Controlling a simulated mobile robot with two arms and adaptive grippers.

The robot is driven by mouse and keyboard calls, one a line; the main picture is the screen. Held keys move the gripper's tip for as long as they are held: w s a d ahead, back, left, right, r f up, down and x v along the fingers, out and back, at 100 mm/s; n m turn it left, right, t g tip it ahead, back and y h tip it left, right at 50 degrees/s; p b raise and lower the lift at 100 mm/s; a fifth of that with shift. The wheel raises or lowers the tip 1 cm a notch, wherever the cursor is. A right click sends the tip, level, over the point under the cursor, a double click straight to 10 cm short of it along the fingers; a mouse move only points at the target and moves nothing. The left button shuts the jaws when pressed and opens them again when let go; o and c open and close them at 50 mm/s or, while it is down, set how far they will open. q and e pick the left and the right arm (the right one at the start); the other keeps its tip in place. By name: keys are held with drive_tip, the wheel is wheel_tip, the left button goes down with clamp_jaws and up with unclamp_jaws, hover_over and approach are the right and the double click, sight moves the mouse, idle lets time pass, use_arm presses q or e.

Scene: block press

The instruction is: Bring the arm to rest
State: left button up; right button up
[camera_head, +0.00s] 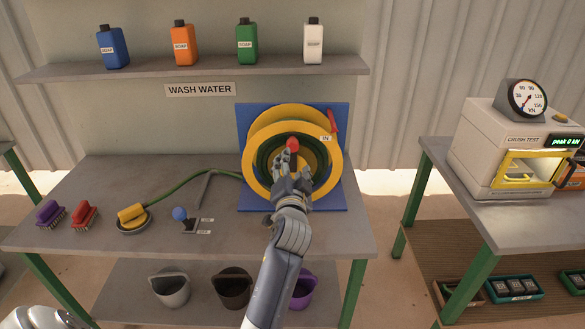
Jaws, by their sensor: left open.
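My left gripper (283,163) is at the hose reel (334,167) on the wash table, in front of the reel's lower middle. It is open, with its fingers up beside the reel's red crank knob (292,143). I cannot tell whether the fingers touch the knob or its dark arm. The forearm comes up from the bottom edge and hides part of the table front. My right gripper is not in view.
The wash table (120,180) holds two brushes (84,214), a yellow sponge (131,213), a blue-knobbed lever (180,214) and a green hose (190,180). Buckets (170,289) stand below. Soap bottles (247,42) line the shelf. A crush tester (490,145) stands on the right table.

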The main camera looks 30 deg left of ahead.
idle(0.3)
use_arm(q)
drive_tip(key=s+d+f+n+g+h, duration=0.1)
drive_tip(key=s+d+f+g+h, duration=0.15)
drive_tip(key=s+f, duration=0.55)
drive_tip(key=s+d+f+n+g+h, duration=0.1)
drive_tip(key=s+d+f+g+h, duration=0.15)
drive_tip(key=s+f, duration=0.55)
drive_tip(key=s+d+f+g+h, duration=0.1)
drive_tip(key=s+d+f+g, duration=0.15)
drive_tip(key=s, duration=0.45)
drive_tip(key=s+d+f+g+h, duration=0.2)
drive_tip(key=s+d+f, duration=0.15)
drive_tip(key=s, duration=0.35)
drive_tip(key=s+d+f+g+h, duration=0.1)
drive_tip(key=s+d+f+g, duration=0.1)
drive_tip(key=s+d, duration=0.35)
wheel_tip(320, 180, down, 25)
drive_tip(key=s+a+m+g, duration=0.1)
drive_tip(key=s+a+g, duration=0.1)
drive_tip(key=s+a+f, duration=0.2)
drive_tip(key=s+f, duration=1.4)
drive_tip(key=shift+s+a+f, duration=0.2)
drive_tip(key=shift+s+f, duration=0.05)
drive_tip(key=shift+f, duration=0.1)
drive_tip(key=shift+s+a+f+g, duration=0.1)
drive_tip(key=shift+s+f+g, duration=0.1)
drive_tip(key=shift+s+g, duration=0.25)
drive_tip(key=shift+c, duration=0.2)
